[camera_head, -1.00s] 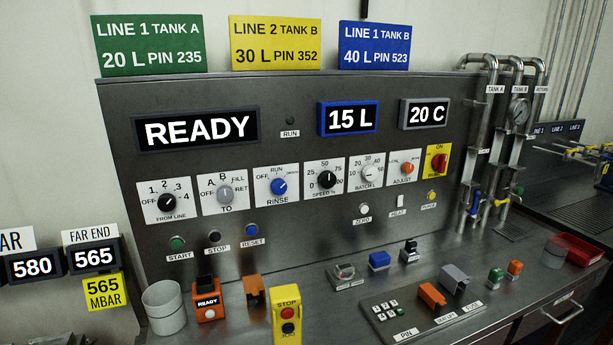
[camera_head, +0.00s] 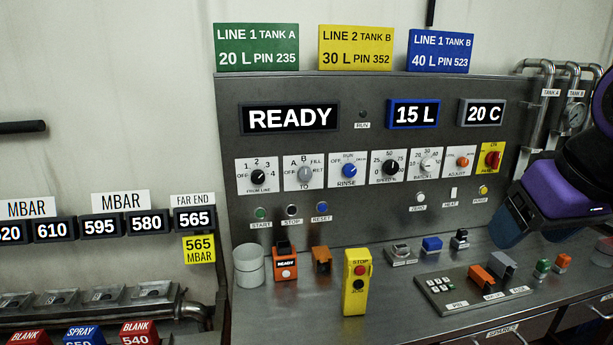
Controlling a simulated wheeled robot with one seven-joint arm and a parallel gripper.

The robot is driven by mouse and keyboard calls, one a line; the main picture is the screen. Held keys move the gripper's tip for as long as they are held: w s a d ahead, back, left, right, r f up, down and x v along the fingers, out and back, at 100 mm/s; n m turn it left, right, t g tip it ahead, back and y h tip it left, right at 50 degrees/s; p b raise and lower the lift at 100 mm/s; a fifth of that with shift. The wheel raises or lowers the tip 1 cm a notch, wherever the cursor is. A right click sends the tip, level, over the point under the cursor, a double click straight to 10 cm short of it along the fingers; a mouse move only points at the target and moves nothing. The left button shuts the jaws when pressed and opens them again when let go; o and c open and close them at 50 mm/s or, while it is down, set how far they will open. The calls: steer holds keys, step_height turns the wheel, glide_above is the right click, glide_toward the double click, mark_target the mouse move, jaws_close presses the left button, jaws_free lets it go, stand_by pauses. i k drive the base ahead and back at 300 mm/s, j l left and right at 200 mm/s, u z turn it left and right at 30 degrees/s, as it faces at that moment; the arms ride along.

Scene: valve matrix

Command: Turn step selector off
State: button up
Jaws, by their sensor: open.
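No dial in view reads "step selector". The FROM LINE pointer is too small to read surely. A dark and purple part of my arm (camera_head: 565,185) enters at the right edge, in front of the panel's right end and the pipes. I do not make out gripper fingers on it.
The bench below the panel holds a grey cup (camera_head: 249,265), an orange READY box (camera_head: 286,265), a yellow STOP pendant (camera_head: 355,283) and a keypad plate (camera_head: 445,292). Pressure displays and a pipe manifold stand at the left. The space before the left dials is clear.

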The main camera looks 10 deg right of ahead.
mark_target(350, 170)
steer(key=i+j+z, duration=0.2)
steer(key=j, duration=0.25)
steer(key=j+z, duration=0.2)
steer(key=j, duration=0.25)
steer(key=i+j+z, duration=0.15)
steer(key=j, duration=0.35)
